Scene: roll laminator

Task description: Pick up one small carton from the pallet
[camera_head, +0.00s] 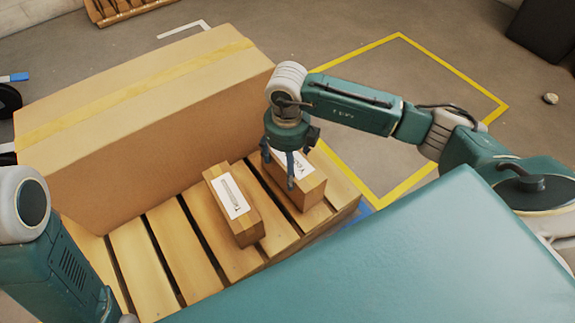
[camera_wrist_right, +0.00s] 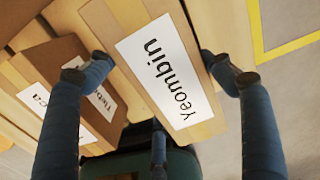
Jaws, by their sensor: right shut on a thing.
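A small brown carton (camera_head: 310,192) with a white label is at the right end of the wooden pallet (camera_head: 138,262). The right wrist view shows this carton (camera_wrist_right: 150,30) with "Yeombin" on its label. My right gripper (camera_head: 290,172) is over it from above, and its blue fingers (camera_wrist_right: 157,68) are shut on the carton's two sides. I cannot tell whether the carton touches the slats. A second small labelled carton (camera_head: 248,228) lies on the pallet to its left. My left gripper is out of view.
A large taped carton (camera_head: 170,130) fills the back of the pallet, close to the small ones. A yellow floor outline (camera_head: 452,68) lies to the right, with bare floor inside. A wooden crate (camera_head: 125,8) stands at the back.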

